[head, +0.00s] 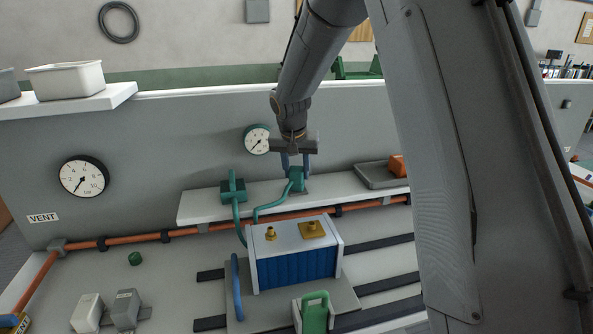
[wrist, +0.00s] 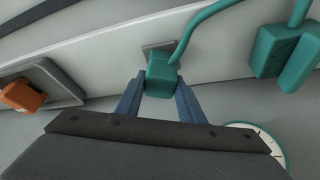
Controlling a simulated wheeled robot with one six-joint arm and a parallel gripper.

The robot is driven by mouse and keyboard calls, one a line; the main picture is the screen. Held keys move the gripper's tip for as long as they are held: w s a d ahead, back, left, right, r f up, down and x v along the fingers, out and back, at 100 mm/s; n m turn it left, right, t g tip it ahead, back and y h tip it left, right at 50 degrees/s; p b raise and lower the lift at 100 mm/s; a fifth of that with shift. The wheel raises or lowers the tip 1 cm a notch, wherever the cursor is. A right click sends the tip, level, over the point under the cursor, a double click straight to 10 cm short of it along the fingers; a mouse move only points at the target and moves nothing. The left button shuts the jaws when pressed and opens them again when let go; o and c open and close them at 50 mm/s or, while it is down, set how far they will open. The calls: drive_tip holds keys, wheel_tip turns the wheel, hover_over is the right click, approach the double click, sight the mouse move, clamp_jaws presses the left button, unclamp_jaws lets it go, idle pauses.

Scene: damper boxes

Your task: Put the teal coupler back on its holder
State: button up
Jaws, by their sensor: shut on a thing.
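The teal coupler (wrist: 161,76) is between the two blue fingers of my gripper (wrist: 160,86), which is shut on it. In the head view my gripper (head: 295,166) points down over the pale ledge, with the coupler (head: 296,181) at its fingertips. A teal hose runs from the coupler toward the blue box. A small grey plate (wrist: 152,46), perhaps the holder, shows at the coupler's far end in the wrist view. I cannot tell whether the coupler touches it or is seated; the coupler hides part of it.
A second teal fitting (head: 233,189) with its own hose stands on the ledge (head: 200,208) to the left. The blue ribbed box (head: 296,266) is in front. A grey tray (head: 370,178) with an orange block (head: 398,165) lies right. A gauge (head: 257,139) is behind.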

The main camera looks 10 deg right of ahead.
drive_tip(key=shift+f, duration=0.1)
idle(0.4)
drive_tip(key=o, duration=1.3)
drive_tip(key=shift+c, duration=0.2)
